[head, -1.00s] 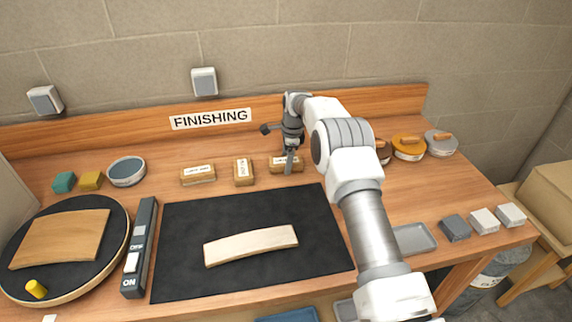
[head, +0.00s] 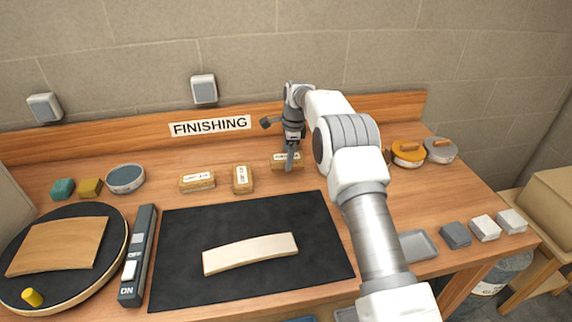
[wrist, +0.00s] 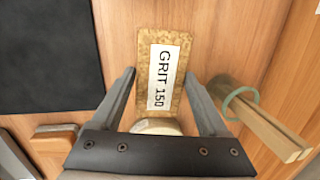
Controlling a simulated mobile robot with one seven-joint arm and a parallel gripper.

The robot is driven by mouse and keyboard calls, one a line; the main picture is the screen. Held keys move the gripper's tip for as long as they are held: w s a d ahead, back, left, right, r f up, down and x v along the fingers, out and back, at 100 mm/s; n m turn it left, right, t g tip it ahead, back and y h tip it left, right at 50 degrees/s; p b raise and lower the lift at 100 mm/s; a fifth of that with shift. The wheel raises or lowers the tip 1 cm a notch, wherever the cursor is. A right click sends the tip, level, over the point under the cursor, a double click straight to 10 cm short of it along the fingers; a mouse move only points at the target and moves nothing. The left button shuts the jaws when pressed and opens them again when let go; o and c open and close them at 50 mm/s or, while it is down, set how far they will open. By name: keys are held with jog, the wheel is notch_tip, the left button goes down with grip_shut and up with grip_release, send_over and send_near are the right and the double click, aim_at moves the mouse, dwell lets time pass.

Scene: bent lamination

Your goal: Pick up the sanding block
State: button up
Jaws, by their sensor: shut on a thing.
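My gripper (head: 290,163) is shut on a cork-brown sanding block (head: 280,161), the right-hand one of three similar labelled blocks. In the wrist view the held sanding block (wrist: 150,100) lies between the two fingers (wrist: 162,78), its white label reading GRIT 150. In the head view one finger covers part of the block, and it appears slightly above the bench. The other two blocks, left (head: 197,181) and middle (head: 242,179), lie on the bench to its left.
A black mat (head: 190,270) with a pale curved wooden piece (head: 250,253) lies in front. Left are a switch strip (head: 138,255) and a round disc with a wooden panel (head: 58,246). A glass with sticks (wrist: 240,103) stands close beside the gripper.

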jog(key=s+d+r+b, duration=0.1)
jog(key=s+d+r, duration=0.45)
jog(key=d, duration=0.35)
jog(key=s+a+p, duration=0.1)
jog(key=s+a, duration=0.2)
jog(key=s, duration=0.8)
jog(key=s+a+y+p, duration=0.1)
jog(key=s+a, duration=0.3)
jog(key=s, duration=0.7)
jog(key=shift+r+g+p, duration=0.2)
jog(key=shift+g+p, duration=0.1)
jog(key=shift+p, duration=0.05)
